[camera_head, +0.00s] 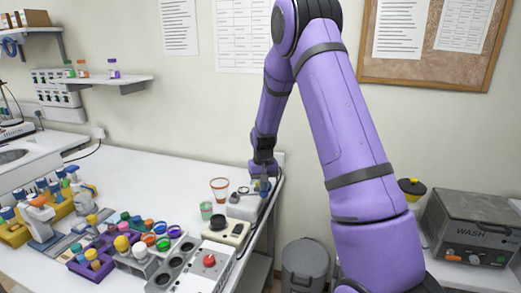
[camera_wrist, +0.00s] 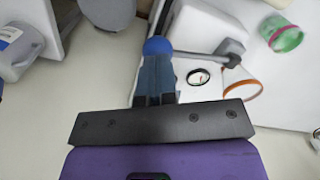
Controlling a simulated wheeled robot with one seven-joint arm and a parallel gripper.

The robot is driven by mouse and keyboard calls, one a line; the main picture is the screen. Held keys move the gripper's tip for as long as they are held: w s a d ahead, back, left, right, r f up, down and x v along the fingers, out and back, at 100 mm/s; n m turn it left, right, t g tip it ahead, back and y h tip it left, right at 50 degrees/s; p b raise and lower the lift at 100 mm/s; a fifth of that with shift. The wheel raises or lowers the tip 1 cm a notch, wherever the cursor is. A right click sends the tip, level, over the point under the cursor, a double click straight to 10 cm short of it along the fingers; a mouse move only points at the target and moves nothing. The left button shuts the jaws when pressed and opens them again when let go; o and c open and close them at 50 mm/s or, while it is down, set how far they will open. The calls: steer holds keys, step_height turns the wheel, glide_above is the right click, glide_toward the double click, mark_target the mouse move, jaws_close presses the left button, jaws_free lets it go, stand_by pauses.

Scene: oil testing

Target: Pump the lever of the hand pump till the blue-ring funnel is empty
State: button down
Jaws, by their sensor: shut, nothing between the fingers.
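The hand pump is a white body (camera_head: 243,206) at the table's right edge, also in the wrist view (camera_wrist: 197,35). Its grey lever (camera_wrist: 205,57) ends in a blue ball knob (camera_wrist: 157,46). My gripper (camera_head: 262,181) is at the knob; in the wrist view its shut fingers (camera_wrist: 155,80) point at the knob and overlap it. I cannot tell whether they touch. A dark-rimmed round opening (camera_wrist: 198,77) shows on the white body; whether its ring is blue and whether it holds liquid is unclear.
An orange-rimmed cup (camera_head: 219,189) and a green cup (camera_head: 206,210) stand close left of the pump. A cream device (camera_head: 236,233) and a grey rack of colour-ringed vessels (camera_head: 132,265) are nearer. A grey bin (camera_head: 305,262) stands right of the table.

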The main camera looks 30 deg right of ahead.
steer(key=shift+w+a+r, duration=0.1)
steer(key=shift+w+r, duration=0.05)
steer(key=shift+r, duration=0.7)
steer(key=shift+w+a+r, duration=0.15)
steer(key=shift+r, duration=0.7)
steer(key=shift+w+a+r, duration=0.1)
steer(key=shift+w+r, duration=0.05)
steer(key=shift+r, duration=0.7)
steer(key=shift+r, duration=3)
steer(key=shift+r, duration=0.1)
steer(key=s+a+r+n+t, duration=0.1)
steer(key=s+a+r, duration=0.4)
steer(key=s+r, duration=0.25)
steer(key=s+a+r+n+t, duration=0.1)
steer(key=s+a+r+t, duration=0.1)
steer(key=s+a+r, duration=0.4)
steer(key=s+a+r+n+t, duration=0.1)
steer(key=s+a+r, duration=0.1)
steer(key=s, duration=0.8)
steer(key=s+a+r+n+t, duration=0.1)
steer(key=s+a+r, duration=0.1)
steer(key=s, duration=0.9)
steer(key=shift+a+r, duration=0.15)
steer(key=shift+r, duration=0.2)
